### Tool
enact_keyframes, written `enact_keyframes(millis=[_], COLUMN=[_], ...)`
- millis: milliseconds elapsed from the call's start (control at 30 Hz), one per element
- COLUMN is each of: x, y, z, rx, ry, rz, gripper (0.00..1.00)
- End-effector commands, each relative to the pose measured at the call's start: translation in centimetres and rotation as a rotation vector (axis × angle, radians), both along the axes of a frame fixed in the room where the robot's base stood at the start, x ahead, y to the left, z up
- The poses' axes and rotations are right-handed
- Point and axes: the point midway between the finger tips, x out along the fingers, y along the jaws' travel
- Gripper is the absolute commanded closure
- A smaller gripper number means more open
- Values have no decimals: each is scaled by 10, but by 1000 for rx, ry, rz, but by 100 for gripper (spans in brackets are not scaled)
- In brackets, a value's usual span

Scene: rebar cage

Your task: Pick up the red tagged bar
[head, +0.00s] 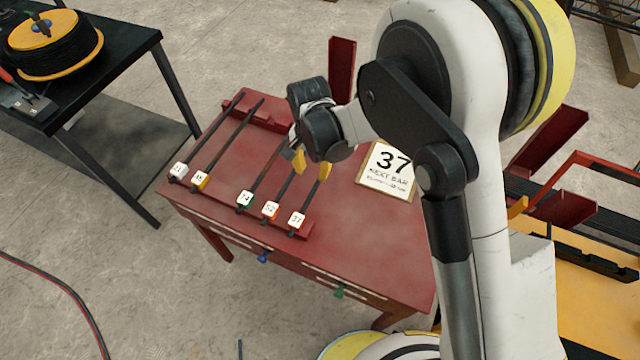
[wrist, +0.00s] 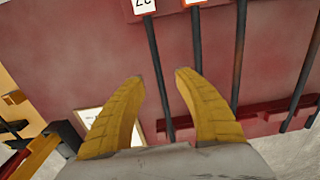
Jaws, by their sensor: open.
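Several dark bars lie side by side on the red table (head: 370,255), each with a tag block at its near end. One tag (head: 270,210) has orange-red sides; its bar (head: 284,186) runs back under my gripper. The rightmost tag (head: 297,220) appears to read 37; its side colour is hard to tell. My gripper (head: 311,166) is open above the right-hand bars, with yellow fingers. In the wrist view, my gripper (wrist: 158,76) has the 37 bar (wrist: 153,50) showing between its fingertips, apparently below them. The orange-red bar (wrist: 196,40) lies just right of it there.
A card (head: 388,170) reading 37 NEXT BAR sits right of the bars. Other tags are green (head: 245,200), yellow (head: 200,180) and white (head: 178,170). Red rests hold the bars. A black table (head: 120,60) with a wire spool stands left. The table's front right is clear.

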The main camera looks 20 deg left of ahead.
Motion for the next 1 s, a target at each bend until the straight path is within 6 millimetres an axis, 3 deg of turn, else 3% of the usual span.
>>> enact_keyframes(millis=[100,367,600,867,1000], x=[0,-2,-5,-5,-5], y=[0,-3,-5,-5,-5], z=[-24,-48,-84,-86,-86], rx=[1,1,1,1,1], ry=[0,-1,-1,-1,-1], rz=[0,0,0,0,0], gripper=[61,61,61,62,100])
